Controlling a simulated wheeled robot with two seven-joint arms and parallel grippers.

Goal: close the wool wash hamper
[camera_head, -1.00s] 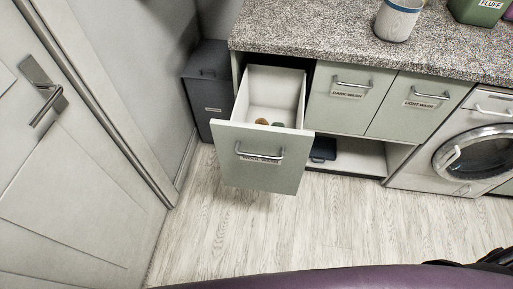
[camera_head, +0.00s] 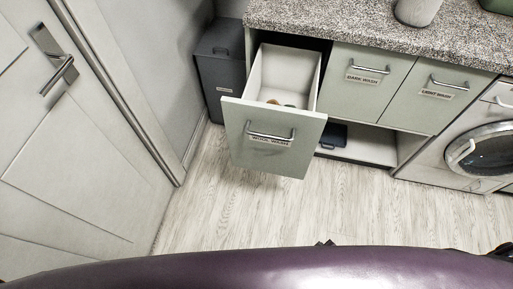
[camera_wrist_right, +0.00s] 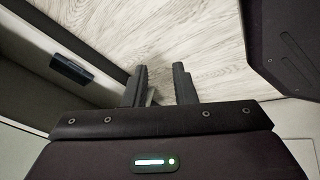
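The wool wash hamper (camera_head: 260,150) is a pale green drawer-like front with a silver bar handle (camera_head: 271,134) and a label below the handle. It is pulled well out from under the counter, and its white inside holds a few small items at the bottom. In the right wrist view my right gripper (camera_wrist_right: 160,85) has its two dark fingers apart with nothing between them, above wood floor. Its position relative to the hamper is not clear. My left gripper does not show in either view.
The dark wash (camera_head: 361,80) and light wash (camera_head: 435,94) hampers to the right are shut. A dark bin (camera_head: 220,75) stands left of the open hamper. A washing machine (camera_head: 485,150) is at the right, a door (camera_head: 80,140) at the left. The floor (camera_head: 340,205) in front is clear.

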